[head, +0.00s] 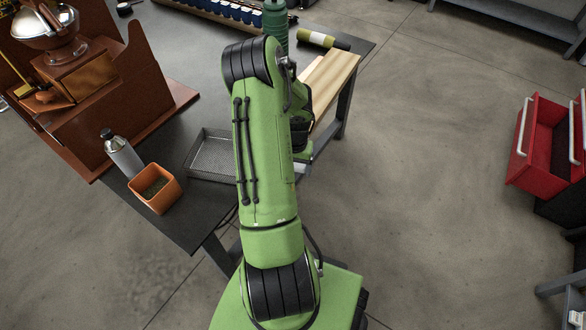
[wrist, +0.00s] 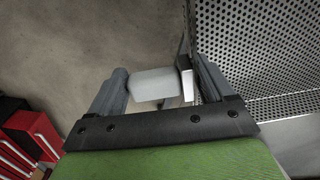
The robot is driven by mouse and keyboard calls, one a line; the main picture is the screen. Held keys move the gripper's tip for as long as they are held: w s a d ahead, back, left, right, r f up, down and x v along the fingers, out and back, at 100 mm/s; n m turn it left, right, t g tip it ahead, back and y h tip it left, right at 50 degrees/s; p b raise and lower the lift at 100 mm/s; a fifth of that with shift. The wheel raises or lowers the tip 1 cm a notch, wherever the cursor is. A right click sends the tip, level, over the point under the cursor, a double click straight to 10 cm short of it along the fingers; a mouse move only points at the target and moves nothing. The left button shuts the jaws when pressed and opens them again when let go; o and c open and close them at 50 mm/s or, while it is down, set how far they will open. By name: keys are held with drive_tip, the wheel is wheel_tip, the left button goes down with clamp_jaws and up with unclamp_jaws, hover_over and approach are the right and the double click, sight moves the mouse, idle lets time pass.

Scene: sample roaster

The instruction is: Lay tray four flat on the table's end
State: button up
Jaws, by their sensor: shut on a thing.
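A perforated grey metal tray (head: 212,157) shows in the head view at the near end of the dark table (head: 185,222), partly hidden behind my arm. In the wrist view the perforated tray (wrist: 250,45) fills the right side, with two of its faces meeting at an edge. My gripper (wrist: 155,82) is shut on a pale grey block-like part beside the tray, apparently its handle or label. I cannot tell whether the tray touches the tabletop. No number shows on it. In the head view my gripper is mostly hidden by my arm.
An orange pot (head: 154,189) and a silver bottle (head: 123,153) stand left of the tray. A brown roaster (head: 95,90) is behind them.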

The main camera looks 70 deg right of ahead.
drive_tip(key=shift+f, duration=0.4)
drive_tip(key=o, duration=1.3)
drive_tip(key=shift+c, duration=0.2)
wheel_tip(320, 180, up, 13)
drive_tip(key=p, duration=0.4)
drive_tip(key=w+a+r+n+t, duration=0.2)
drive_tip(key=w+a+r+n, duration=0.4)
drive_tip(key=w+a+r, duration=0.8)
drive_tip(key=s+a+r+n+t, duration=0.1)
drive_tip(key=a+r+n, duration=0.2)
drive_tip(key=a, duration=0.4)
drive_tip(key=s+a+r+n+t, duration=0.1)
drive_tip(key=a+r+n, duration=0.15)
drive_tip(key=a, duration=0.45)
drive_tip(key=s+a+r+n+t, duration=0.1)
drive_tip(key=s+a+r+n, duration=0.1)
drive_tip(key=s+a+n, duration=0.2)
drive_tip(key=s+a, duration=0.3)
drive_tip(key=a, duration=0.1)
drive_tip(key=shift+s+a+r+n, duration=0.15)
drive_tip(key=shift+a+r+n, duration=0.1)
drive_tip(key=shift+n, duration=0.1)
